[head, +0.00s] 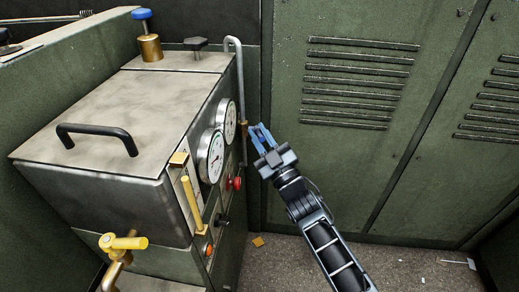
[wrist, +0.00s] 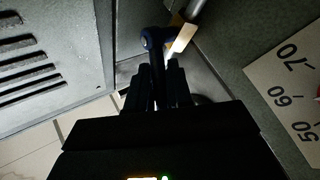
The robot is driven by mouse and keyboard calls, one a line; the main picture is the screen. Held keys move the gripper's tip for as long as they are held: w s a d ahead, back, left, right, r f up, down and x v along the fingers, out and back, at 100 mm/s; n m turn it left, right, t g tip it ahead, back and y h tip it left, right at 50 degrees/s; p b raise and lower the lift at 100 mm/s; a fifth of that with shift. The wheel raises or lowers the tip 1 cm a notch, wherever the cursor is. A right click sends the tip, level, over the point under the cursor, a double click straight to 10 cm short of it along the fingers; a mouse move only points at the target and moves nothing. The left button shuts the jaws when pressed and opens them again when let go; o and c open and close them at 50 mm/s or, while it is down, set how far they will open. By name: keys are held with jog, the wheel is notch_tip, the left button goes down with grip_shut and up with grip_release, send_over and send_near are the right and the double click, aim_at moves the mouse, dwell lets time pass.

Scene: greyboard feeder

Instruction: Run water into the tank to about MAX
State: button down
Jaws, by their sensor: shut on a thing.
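My gripper (head: 260,137) is shut on a blue handle (head: 266,133) beside a thin upright pipe (head: 239,75) at the tank's right rear. The wrist view shows the blue handle (wrist: 152,38) at the dark fingertips, next to a pale brass-coloured fitting (wrist: 182,38) on the pipe. The tank (head: 90,130) is a grey metal box with a black lid handle (head: 97,136). A narrow pale plate with a yellow upright bar (head: 192,205) is on its front. No MAX mark or water level can be read.
Two round dials (head: 211,157) and red and black knobs (head: 237,183) sit on the tank's front. A yellow-handled tap (head: 124,242) is at lower left. A green louvred cabinet (head: 350,130) stands behind my arm. A plate numbered 50 to 70 (wrist: 290,90) shows in the wrist view.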

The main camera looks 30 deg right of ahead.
jog(key=f+n+t+y+b, duration=0.1)
jog(key=n+b, duration=0.1)
jog(key=b, duration=0.1)
jog(key=n+y+b, duration=0.1)
jog(key=b, duration=0.3)
jog(key=shift+a+f+n+t+y, duration=0.1)
jog(key=shift+f+n+t+y, duration=0.3)
jog(key=shift+s+r+n+y+b, duration=0.1)
jog(key=shift+n+y+b, duration=0.45)
jog(key=shift+b, duration=0.3)
jog(key=c, duration=1.1)
grip_release()
jog(key=shift+c, duration=0.2)
jog(key=v, duration=0.7)
jog(key=shift+s+f+p, duration=0.25)
jog(key=shift+p, duration=0.1)
